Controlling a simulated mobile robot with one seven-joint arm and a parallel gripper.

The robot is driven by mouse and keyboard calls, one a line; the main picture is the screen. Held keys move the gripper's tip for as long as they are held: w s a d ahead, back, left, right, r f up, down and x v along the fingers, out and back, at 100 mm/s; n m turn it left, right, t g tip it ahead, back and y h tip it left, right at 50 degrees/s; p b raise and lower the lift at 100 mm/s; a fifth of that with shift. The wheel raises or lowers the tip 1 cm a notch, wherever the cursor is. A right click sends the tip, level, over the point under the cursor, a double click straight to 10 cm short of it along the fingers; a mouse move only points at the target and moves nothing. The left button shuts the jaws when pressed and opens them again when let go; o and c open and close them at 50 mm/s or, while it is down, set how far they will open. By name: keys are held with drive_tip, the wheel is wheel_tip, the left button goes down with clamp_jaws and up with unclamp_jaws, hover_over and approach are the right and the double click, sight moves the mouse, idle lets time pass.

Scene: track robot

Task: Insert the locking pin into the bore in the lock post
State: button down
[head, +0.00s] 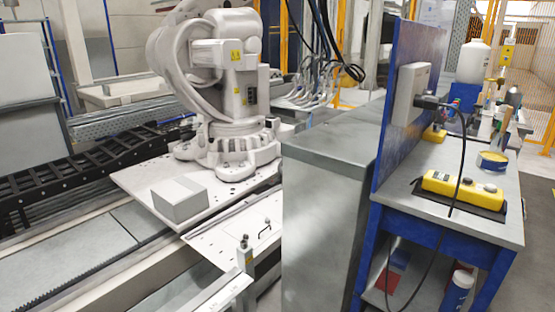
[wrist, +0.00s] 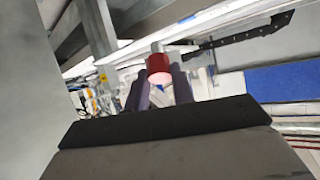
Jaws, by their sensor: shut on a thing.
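My gripper (wrist: 160,77) shows in the wrist view, its two dark fingers shut on the locking pin. The pin (wrist: 159,67) has a red body and a short silver end that points away from the camera. What lies between the fingers is partly hidden. A short grey post with a small dark knob on top, which looks like the lock post (head: 246,260), stands at the front edge of the white track plate in the head view. I cannot make out its bore. My gripper is not in the head view, so its distance from the post cannot be told.
A white robot arm (head: 230,100) stands on the track carriage (head: 140,187) with a grey box (head: 180,199) beside it. A tall grey cabinet (head: 325,220) stands right of the post. Further right, a blue workbench (head: 420,222) holds a yellow pendant (head: 455,186) with a hanging cable.

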drive_tip(key=w+d+m+t+h+p, duration=0.1)
drive_tip(key=d+m+h+p, duration=0.2)
drive_tip(key=d, duration=1.8)
drive_tip(key=m+h, duration=0.2)
drive_tip(key=shift+w+d+r+h, duration=0.15)
drive_tip(key=shift+w+r+h, duration=0.05)
drive_tip(key=shift+r+h, duration=0.15)
